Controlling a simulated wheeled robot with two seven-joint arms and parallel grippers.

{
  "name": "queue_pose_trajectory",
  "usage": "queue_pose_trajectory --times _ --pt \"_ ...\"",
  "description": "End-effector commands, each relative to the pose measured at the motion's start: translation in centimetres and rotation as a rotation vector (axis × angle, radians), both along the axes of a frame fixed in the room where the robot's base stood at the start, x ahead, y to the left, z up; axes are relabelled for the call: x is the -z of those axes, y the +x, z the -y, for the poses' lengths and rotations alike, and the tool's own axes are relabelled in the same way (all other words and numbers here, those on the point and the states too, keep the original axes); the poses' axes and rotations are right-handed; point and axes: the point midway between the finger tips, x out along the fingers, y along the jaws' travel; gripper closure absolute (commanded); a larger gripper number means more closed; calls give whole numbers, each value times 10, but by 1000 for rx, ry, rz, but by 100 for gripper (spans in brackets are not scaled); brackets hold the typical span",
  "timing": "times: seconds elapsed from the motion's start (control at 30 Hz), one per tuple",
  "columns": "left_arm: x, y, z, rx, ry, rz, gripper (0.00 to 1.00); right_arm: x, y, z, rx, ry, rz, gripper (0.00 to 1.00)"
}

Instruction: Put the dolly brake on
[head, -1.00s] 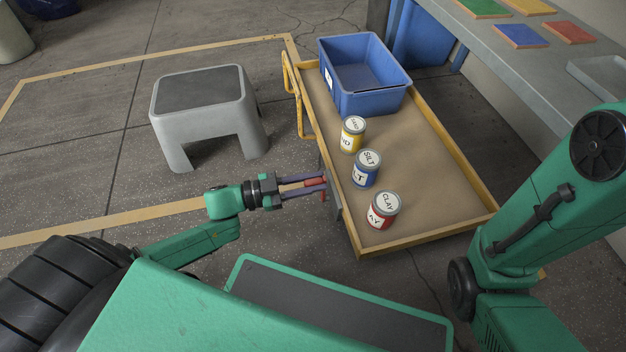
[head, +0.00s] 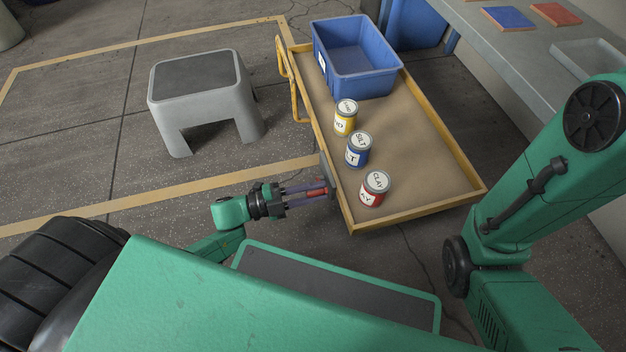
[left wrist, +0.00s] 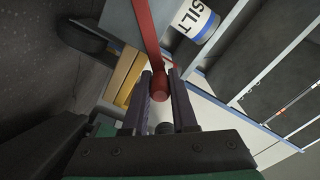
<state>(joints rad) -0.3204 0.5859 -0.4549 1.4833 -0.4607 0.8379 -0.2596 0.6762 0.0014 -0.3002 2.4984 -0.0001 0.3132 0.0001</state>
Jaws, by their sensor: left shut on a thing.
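The dolly (head: 425,160) is a low cart with a brown deck, a wooden rim and a yellow handle (head: 291,85) at its far left. A red brake lever (head: 316,192) sticks out by a grey plate at its near left side. My left gripper (head: 318,191) is shut on the lever's end. In the left wrist view, the red lever (left wrist: 148,35) runs down between the two fingers (left wrist: 160,95). My right arm shows at the right, but its gripper is out of view.
On the deck stand yellow (head: 345,118), blue (head: 358,150) and red (head: 373,190) labelled cans and a blue bin (head: 357,58). A grey step stool (head: 205,95) stands left of the dolly. A bench (head: 560,70) runs along the right.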

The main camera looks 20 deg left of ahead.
Motion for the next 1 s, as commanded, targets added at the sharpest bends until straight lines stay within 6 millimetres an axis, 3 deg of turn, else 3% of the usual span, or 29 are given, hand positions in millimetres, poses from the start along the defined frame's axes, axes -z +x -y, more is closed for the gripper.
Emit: queue_pose_trajectory --times 0.5,1.0 --pt "31 -17 11 -1 201 318 100 12 0 0 1 -1 0 50" --pt "37 -19 12 1 247 387 100 14 -3 0 1 -2 7 50"
